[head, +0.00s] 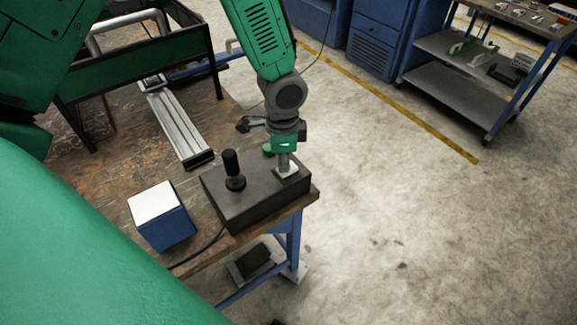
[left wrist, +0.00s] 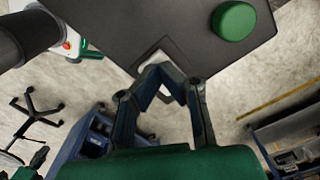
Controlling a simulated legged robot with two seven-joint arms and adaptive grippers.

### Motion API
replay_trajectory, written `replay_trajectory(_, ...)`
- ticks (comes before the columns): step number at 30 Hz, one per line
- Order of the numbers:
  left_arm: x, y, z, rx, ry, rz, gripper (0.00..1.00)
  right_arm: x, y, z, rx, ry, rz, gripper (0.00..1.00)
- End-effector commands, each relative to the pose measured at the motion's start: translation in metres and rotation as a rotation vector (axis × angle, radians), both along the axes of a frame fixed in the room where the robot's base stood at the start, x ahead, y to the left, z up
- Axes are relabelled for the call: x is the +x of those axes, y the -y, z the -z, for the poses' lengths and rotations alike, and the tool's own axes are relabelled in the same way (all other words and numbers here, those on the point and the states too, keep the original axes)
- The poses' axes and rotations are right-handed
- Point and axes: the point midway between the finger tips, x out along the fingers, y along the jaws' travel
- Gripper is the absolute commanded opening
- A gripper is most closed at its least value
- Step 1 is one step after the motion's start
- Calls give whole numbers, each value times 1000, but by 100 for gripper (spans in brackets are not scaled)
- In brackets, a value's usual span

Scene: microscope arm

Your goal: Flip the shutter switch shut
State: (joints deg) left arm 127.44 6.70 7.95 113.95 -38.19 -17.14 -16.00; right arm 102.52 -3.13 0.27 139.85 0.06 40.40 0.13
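A dark grey control box (head: 255,192) sits at the table corner in the head view. A pale square switch plate (head: 288,172) is on its top right; the plate also shows in the left wrist view (left wrist: 149,58). My left gripper (head: 284,158) reaches down from above onto this switch. In the left wrist view the fingertips (left wrist: 161,72) come together at the plate's edge, so the gripper looks shut. The switch lever is largely hidden, and I cannot tell whether the fingers touch it. My right gripper is in neither view.
A black joystick (head: 233,169) stands on the box left of the switch. A green button (left wrist: 233,20) is on the box. A blue box with a white top (head: 158,214) and a metal rail (head: 178,125) are on the table. Open floor lies to the right.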

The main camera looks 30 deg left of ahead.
Motion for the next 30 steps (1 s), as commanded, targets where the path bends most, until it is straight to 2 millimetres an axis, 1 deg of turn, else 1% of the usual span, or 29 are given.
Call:
replay_trajectory(2, -1, 1, 0, -3, -3, 1, 0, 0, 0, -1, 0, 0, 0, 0)
replay_trajectory(5, -1, 1, -4, -3, -4, 2, 0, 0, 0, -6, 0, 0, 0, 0)
replay_trajectory(27, -1, 1, -65, -2, -2, 0, 0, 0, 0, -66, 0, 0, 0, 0)
replay_trajectory(30, -1, 1, -70, -2, -2, 1, 0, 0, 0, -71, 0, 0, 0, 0)
